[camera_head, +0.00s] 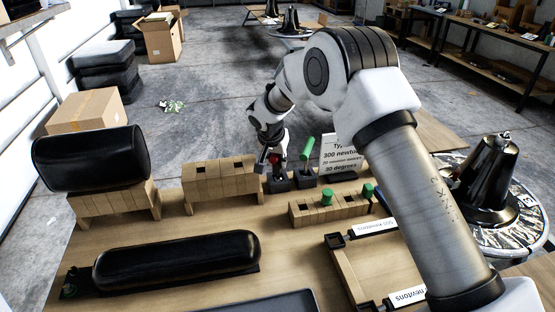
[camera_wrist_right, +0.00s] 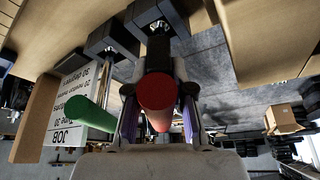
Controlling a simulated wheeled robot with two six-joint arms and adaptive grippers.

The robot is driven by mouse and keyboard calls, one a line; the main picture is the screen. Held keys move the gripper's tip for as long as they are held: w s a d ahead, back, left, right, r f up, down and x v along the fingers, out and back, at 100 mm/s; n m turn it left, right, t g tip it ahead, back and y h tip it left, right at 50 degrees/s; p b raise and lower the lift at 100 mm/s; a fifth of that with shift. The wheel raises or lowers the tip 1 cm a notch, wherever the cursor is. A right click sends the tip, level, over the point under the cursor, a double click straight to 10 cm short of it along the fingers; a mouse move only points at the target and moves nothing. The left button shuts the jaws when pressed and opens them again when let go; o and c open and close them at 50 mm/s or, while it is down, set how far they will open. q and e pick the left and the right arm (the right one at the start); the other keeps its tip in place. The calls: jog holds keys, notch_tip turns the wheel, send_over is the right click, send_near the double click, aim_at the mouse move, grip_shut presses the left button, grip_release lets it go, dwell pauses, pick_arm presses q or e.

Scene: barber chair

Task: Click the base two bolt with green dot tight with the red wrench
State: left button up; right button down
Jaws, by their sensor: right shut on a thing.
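My right gripper (camera_head: 272,158) is over the back of the wooden table. In the right wrist view its fingers (camera_wrist_right: 157,110) are shut around the red handle (camera_wrist_right: 157,88) of the red wrench. The wrench's dark shaft lines up with a black holder (camera_wrist_right: 150,12); I cannot tell whether it still sits in it. A green-handled tool (camera_head: 307,148) stands just right of the gripper; it also shows in the wrist view (camera_wrist_right: 92,115). The bolt with the green dot cannot be made out, nor which base is base two. My left gripper is not in view.
A wooden block (camera_head: 312,212) with green pegs (camera_head: 367,190) stands in front of the holders. A printed sign (camera_head: 340,152) is behind. Black cushions (camera_head: 178,262) lie at left, one on a wooden stand (camera_head: 115,203). A wooden frame (camera_head: 347,272) sits near the front.

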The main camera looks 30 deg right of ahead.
jog(key=c, duration=0.9)
grip_release()
